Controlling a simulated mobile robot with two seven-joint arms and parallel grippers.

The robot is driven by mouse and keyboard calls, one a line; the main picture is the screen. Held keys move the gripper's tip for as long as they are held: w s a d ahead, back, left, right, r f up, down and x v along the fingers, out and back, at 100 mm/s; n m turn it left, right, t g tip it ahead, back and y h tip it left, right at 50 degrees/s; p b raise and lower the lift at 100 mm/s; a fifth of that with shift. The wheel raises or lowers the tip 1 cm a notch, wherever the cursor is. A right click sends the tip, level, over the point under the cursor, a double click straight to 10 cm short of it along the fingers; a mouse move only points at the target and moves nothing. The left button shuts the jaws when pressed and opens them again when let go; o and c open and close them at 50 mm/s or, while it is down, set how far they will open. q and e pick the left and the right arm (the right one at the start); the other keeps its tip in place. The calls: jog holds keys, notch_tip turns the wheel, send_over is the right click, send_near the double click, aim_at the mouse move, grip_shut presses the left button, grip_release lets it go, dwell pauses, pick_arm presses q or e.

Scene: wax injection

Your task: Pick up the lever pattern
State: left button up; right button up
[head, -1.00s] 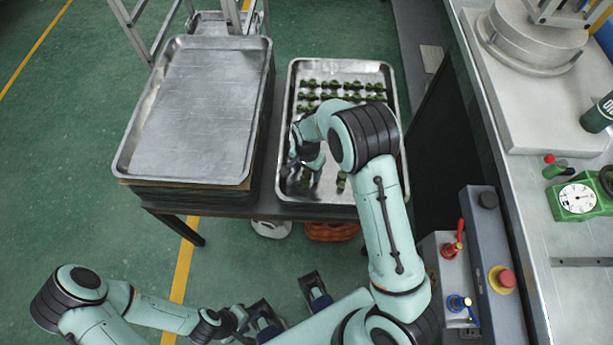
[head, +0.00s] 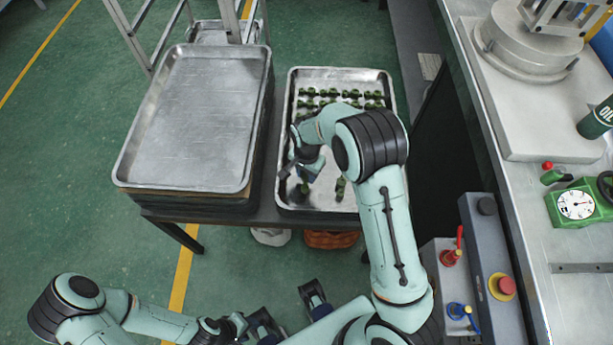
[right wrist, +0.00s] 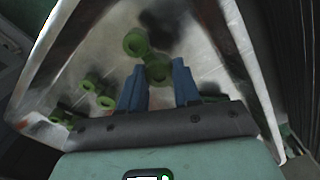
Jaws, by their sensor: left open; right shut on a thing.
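The lever patterns are small dark green pieces with round ends. Several stand in rows (head: 345,93) at the back of the right metal tray (head: 392,85), and a loose one (head: 341,188) lies nearer its front. My right gripper (head: 305,182) is over the tray's front left part. In the right wrist view, its blue fingers (right wrist: 158,85) are shut on a green lever pattern (right wrist: 134,42). Whether this pattern touches the tray is unclear. Other green patterns (right wrist: 97,92) lie to its left there. My left gripper (head: 288,308) is open and empty, low at the bottom middle.
An empty metal tray (head: 195,120) on a stack stands left of the patterns' tray, on the same dark table. At the right are a bench (head: 570,235) with a green dial gauge (head: 576,205) and a control box (head: 487,260) with levers. My right forearm hides part of the tray.

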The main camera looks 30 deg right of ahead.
aim_at(306, 175)
notch_tip(306, 175, up, 17)
jog(key=p, duration=0.2)
jog(key=shift+r, duration=0.15)
